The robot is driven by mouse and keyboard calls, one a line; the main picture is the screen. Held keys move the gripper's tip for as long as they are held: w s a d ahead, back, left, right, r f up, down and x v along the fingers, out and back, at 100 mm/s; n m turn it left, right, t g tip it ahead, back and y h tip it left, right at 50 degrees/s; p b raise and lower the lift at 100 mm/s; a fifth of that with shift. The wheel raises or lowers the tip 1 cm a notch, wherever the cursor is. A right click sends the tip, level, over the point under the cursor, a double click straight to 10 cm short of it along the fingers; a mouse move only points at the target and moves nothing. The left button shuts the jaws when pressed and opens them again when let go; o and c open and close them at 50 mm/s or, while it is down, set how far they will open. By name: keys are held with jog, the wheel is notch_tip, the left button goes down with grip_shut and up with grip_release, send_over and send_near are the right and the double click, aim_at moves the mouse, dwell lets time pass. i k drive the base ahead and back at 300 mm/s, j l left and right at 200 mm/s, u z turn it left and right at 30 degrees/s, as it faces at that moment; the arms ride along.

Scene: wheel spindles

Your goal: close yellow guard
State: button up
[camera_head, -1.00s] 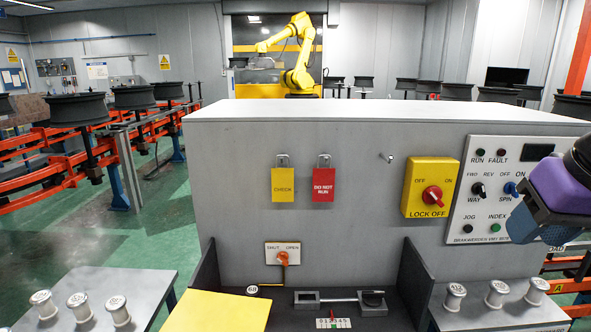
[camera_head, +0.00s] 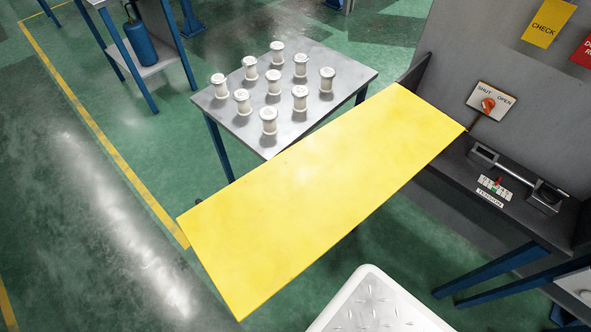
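The yellow guard (camera_head: 315,195) is a long flat yellow panel. Its far right end meets the left side of the machine's dark bench, and the panel reaches out toward the lower left, over the green floor. It stands swung out, away from the bench's working area. The bench recess (camera_head: 480,160) shows uncovered, with a metal fixture (camera_head: 515,178) in it. My gripper is not in view.
A grey table (camera_head: 240,118) with several white spools stands just behind the guard. An orange SHUT/OPEN knob (camera_head: 488,104) sits on the machine face (camera_head: 450,45). Blue bench legs (camera_head: 490,273) are at lower right.

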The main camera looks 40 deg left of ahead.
aim_at(253, 238)
jog(key=k+j, duration=0.95)
jog(key=j, duration=0.5)
jog(key=k+j, duration=0.1)
jog(key=j, duration=1.05)
jog(key=j+z, duration=0.25)
jog(key=j, duration=0.3)
jog(key=k+j+z, duration=0.1)
jog(key=j+z, duration=0.15)
jog(key=j, duration=0.25)
jog(key=k+j, duration=0.1)
jog(key=j, duration=0.3)
jog(key=j+z, duration=0.1)
jog(key=j, duration=0.25)
jog(key=k+j, duration=0.2)
jog(key=j, duration=0.2)
jog(key=i+z, duration=0.05)
